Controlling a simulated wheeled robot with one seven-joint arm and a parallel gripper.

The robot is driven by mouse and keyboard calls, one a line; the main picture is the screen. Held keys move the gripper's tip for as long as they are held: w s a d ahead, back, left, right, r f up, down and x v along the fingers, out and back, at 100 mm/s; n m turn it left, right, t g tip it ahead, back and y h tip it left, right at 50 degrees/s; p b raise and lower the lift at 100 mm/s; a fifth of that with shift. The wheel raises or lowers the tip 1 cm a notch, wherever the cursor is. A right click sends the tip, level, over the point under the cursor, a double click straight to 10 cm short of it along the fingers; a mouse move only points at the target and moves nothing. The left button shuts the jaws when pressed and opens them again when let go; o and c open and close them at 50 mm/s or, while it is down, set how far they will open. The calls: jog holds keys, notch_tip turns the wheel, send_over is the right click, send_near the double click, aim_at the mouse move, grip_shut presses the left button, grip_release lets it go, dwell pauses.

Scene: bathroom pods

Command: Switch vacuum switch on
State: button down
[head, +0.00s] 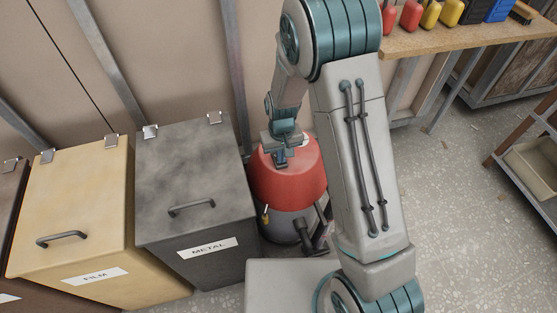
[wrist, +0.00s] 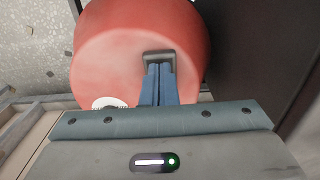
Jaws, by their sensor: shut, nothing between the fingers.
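The vacuum (head: 291,187) stands on the floor, with a red rounded top and a grey lower body. Its red top (wrist: 118,55) fills the middle of the wrist view. A small dark rectangular piece (wrist: 158,54), apparently the switch, sits on that top. My gripper (head: 280,161) is over the top of the vacuum. In the wrist view its two blue fingers (wrist: 158,70) are shut together with nothing between them. Their tips are at the dark piece and hide part of it. I cannot tell whether they touch it, or its on or off position.
A dark grey METAL bin (head: 190,180) stands close left of the vacuum, with a yellow FILM bin (head: 78,200) beyond it. The wall is close behind. A wooden workbench (head: 470,38) with red and yellow containers is at upper right. Open floor (head: 450,220) lies to the right.

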jog(key=shift+f+b, duration=0.45)
jog(key=shift+f, duration=0.2)
jog(key=shift+r, duration=0.1)
jog(key=shift+r+p, duration=2.5)
jog(key=shift+r, duration=0.9)
jog(key=shift+r, duration=0.2)
jog(key=s+d+r+m+t+p, duration=0.1)
jog(key=s+d+r+p, duration=0.3)
jog(key=r, duration=0.7)
jog(key=s+d+r+m+t+p, duration=0.1)
jog(key=s+d+r+p, duration=0.2)
jog(key=s+d+r, duration=0.2)
jog(key=s+d+r+m+p, duration=0.1)
jog(key=s+d+r+p, duration=0.3)
jog(key=s+r, duration=0.5)
notch_tip(320, 180, up, 9)
jog(key=shift+s+d+r+t+p, duration=0.1)
jog(key=shift+s+d+t+p, duration=0.2)
jog(key=shift+d+t+p, duration=0.1)
